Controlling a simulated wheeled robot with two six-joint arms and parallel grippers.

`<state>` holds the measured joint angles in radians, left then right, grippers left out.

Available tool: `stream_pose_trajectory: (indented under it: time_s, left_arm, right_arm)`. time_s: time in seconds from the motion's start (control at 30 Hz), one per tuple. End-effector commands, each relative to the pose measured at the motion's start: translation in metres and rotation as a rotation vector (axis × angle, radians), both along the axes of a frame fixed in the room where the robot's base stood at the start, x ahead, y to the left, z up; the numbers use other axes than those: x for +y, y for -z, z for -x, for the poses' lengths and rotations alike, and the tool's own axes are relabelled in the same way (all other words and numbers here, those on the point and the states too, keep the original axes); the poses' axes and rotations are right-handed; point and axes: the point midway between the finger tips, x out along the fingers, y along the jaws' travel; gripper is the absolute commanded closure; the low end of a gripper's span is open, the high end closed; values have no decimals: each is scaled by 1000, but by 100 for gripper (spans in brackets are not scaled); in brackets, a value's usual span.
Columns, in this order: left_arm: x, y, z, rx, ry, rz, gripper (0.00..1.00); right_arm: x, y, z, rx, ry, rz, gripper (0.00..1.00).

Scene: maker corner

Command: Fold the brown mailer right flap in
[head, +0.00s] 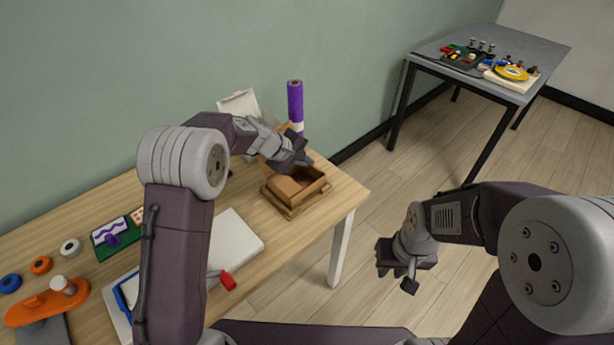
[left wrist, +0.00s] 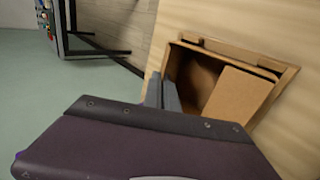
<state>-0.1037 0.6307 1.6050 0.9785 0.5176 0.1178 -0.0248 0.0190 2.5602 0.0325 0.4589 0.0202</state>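The brown mailer (head: 312,200) is an open box near the table's right end. It also shows in the left wrist view (left wrist: 288,78). A brown panel (left wrist: 240,104) lies inward over part of its opening there; the rest of the inside is dark and open. Behind it in the head view a raised brown panel (head: 267,163) is partly hidden by my left gripper. My left gripper (head: 304,160) is just above the mailer's back edge, its fingers close together and empty; contact is unclear. My right gripper (head: 398,282) hangs empty beyond the table, fingers apart.
A purple roll (head: 295,102) stands behind the mailer and a white open box (head: 238,103) is at the back. A white slab (head: 236,248) lies left of the mailer.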

Motion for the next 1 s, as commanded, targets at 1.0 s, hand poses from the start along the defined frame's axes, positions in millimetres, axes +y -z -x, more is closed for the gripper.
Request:
stream_pose_trajectory:
  time_s: [1.0]
  left_arm:
    - [7, 12, 8, -228, 2, 226, 100]
  right_arm:
    - [0, 187, 0, 0, 0, 0, 76]
